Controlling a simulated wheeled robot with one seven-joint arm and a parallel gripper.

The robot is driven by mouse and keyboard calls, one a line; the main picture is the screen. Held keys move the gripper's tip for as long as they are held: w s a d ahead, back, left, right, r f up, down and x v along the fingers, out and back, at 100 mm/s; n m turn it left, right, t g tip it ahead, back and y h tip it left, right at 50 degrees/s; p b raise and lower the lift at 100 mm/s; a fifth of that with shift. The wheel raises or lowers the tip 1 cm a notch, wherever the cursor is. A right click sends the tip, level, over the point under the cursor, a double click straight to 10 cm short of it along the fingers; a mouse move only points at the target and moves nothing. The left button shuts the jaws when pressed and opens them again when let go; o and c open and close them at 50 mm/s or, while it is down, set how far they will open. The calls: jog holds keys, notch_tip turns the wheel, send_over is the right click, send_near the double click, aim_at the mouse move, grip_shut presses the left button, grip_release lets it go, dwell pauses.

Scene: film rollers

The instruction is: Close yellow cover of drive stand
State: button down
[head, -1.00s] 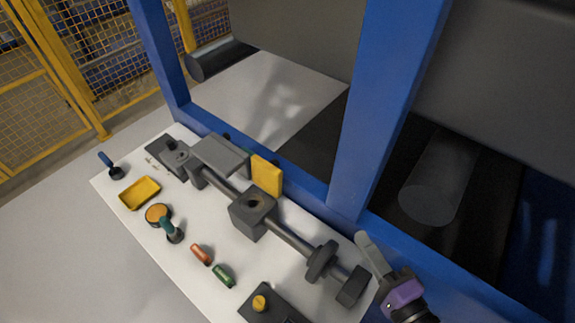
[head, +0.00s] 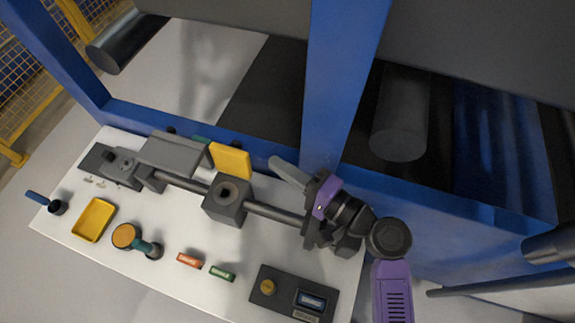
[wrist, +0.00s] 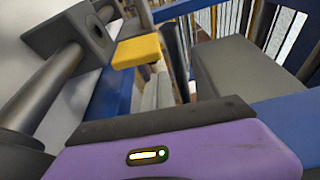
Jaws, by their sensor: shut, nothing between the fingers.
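The yellow cover (head: 231,161) stands raised at the back edge of the dark grey drive stand block (head: 227,198), leaving the block's top with its round hole bare. In the wrist view the cover (wrist: 137,52) is ahead of the fingers, and the block (wrist: 88,32) is at upper left. My gripper (head: 274,162) is shut and empty, its grey fingers pointing left toward the cover from the right. A gap shows between fingertips and cover in the head view. The fingers also show in the wrist view (wrist: 157,92).
A shaft (head: 273,212) runs right from the block, partly under my arm. A blue frame post (head: 338,80) rises close behind my gripper. A yellow tray (head: 94,219), an orange-topped round item (head: 125,235) and small red and green pieces lie on the white table (head: 180,285).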

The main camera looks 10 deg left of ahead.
aim_at(247, 162)
jog(key=p+x, duration=0.1)
jog(key=x, duration=0.4)
jog(key=shift+w+a, duration=0.15)
jog(key=shift+a, duration=0.2)
jog(key=shift+f+b, duration=0.15)
jog(key=shift+b, duration=0.25)
jog(key=s+n+b, duration=0.1)
jog(key=n+b, duration=0.1)
jog(key=b, duration=0.2)
jog(key=s+n+y+b, duration=0.1)
jog(key=s+n+b, duration=0.1)
jog(key=b, duration=0.2)
jog(key=shift+s+a+t+b, duration=0.2)
jog(key=shift+t+b, duration=0.1)
jog(key=shift+b, duration=0.1)
jog(key=shift+s+n+b, duration=0.2)
jog(key=shift+n+b, duration=0.1)
jog(key=shift+s+a+r+b, duration=0.1)
jog(key=shift+s+b, duration=0.2)
jog(key=shift+s, duration=0.15)
jog(key=shift+s+a+r+b, duration=0.1)
jog(key=shift+s+b, duration=0.2)
jog(key=shift+s, duration=0.2)
jog(key=shift+r, duration=0.1)
